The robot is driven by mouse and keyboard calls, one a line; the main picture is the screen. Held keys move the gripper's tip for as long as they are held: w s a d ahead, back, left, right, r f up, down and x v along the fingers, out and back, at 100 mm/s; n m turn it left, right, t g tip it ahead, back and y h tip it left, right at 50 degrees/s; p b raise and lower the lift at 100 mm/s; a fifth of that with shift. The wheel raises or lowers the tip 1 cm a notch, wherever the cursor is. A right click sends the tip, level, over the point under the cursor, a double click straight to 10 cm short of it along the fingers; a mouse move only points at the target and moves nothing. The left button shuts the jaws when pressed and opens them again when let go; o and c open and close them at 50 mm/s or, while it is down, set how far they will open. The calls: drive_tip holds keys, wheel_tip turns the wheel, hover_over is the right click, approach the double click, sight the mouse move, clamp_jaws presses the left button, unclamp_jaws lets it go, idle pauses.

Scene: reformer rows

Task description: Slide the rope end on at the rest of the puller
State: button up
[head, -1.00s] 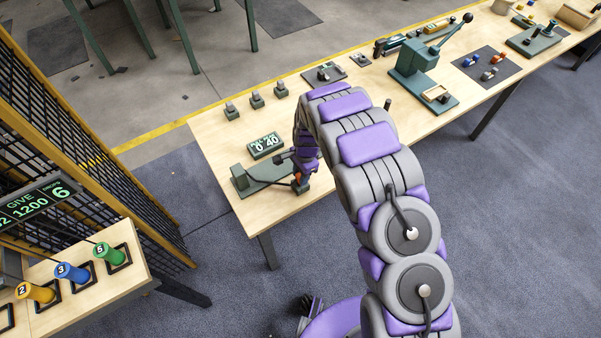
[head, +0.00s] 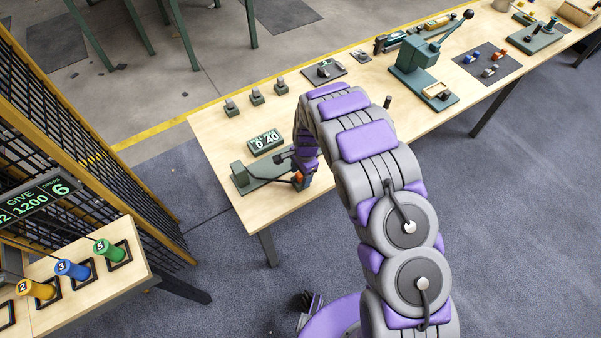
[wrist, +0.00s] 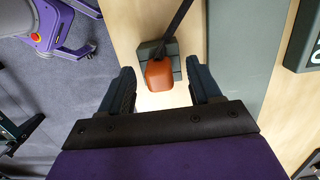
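The rope end is an orange block (wrist: 159,74) on a dark strap (wrist: 176,22). It sits at a dark grey rest block (wrist: 151,50) on the wooden table. In the head view the orange end (head: 299,177) shows small at the near end of the puller's green base (head: 262,184), partly hidden by my arm. My gripper (wrist: 160,68) is open, one finger on each side of the orange end, with visible gaps. The puller's upright green block (head: 239,174) stands at the base's left end.
A display (head: 265,142) reading 0 40 stands behind the base. Several small grey weights (head: 256,97) stand along the table's far edge. A green lever press (head: 417,60) is farther right. A side table (head: 100,282) with coloured handles is at lower left.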

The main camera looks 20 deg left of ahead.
wheel_tip(320, 180, up, 17)
drive_tip(key=w+d+p, duration=0.1)
drive_tip(key=p, duration=0.1)
drive_tip(key=shift+w+d, duration=0.15)
drive_tip(key=shift+w, duration=0.25)
drive_tip(key=shift+r, duration=0.1)
idle(0.5)
drive_tip(key=s+d+r+n, duration=0.1)
drive_tip(key=s+d+r, duration=0.4)
drive_tip(key=d+r, duration=0.3)
drive_tip(key=s+d+r+n, duration=0.2)
drive_tip(key=s+d+r, duration=0.4)
drive_tip(key=d, duration=0.5)
drive_tip(key=s+d+r+n, duration=0.1)
drive_tip(key=s+d, duration=0.2)
drive_tip(key=s, duration=0.5)
drive_tip(key=s+d+r+n+b, duration=0.1)
drive_tip(key=s+d, duration=0.3)
drive_tip(key=s, duration=0.4)
drive_tip(key=s+d+r+n, duration=0.3)
drive_tip(key=s, duration=0.5)
drive_tip(key=shift+s+d+g+h, duration=0.2)
drive_tip(key=shift+g+h, duration=0.2)
